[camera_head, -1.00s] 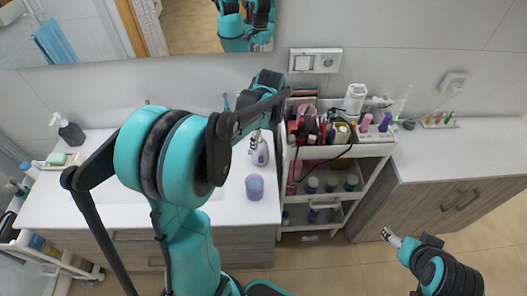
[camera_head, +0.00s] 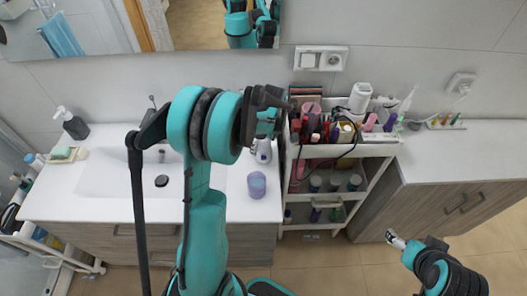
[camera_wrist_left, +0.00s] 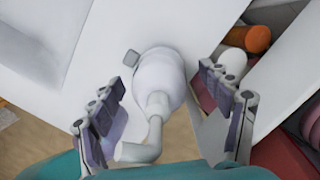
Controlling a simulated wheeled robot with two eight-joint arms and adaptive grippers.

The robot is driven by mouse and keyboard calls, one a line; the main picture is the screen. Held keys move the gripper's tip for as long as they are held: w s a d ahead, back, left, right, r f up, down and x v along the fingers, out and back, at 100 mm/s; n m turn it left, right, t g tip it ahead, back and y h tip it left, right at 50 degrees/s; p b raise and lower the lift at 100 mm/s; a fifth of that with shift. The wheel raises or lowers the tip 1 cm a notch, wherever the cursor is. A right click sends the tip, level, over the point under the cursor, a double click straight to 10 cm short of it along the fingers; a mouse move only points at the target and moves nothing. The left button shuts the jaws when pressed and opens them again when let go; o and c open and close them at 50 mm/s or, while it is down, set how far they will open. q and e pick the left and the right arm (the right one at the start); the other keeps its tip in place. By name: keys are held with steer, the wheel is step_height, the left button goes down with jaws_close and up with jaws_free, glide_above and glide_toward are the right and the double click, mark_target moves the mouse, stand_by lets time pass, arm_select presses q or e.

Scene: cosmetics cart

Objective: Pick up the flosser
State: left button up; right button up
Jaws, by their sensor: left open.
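The flosser (camera_head: 264,152) is a white and pale grey device standing on the counter beside the cart, partly hidden by my left arm in the head view. In the left wrist view the flosser (camera_wrist_left: 160,78) shows from above, with a rounded white body and a curved white nozzle. My left gripper (camera_wrist_left: 168,100) is open, with one finger on each side of the flosser. A gap shows between the fingers and the body. Its fingertips are mostly hidden in the head view. My right gripper (camera_head: 395,239) is low at the right, away from the flosser; its jaw state is unclear.
A purple cup (camera_head: 256,185) stands on the counter in front of the flosser. The white cart (camera_head: 365,152), full of cosmetics, is close on the right. The sink basin (camera_head: 105,175) is on the left. The right countertop (camera_head: 465,155) is mostly clear.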

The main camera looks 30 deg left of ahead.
arm_select(q)
steer(key=c, duration=1.3)
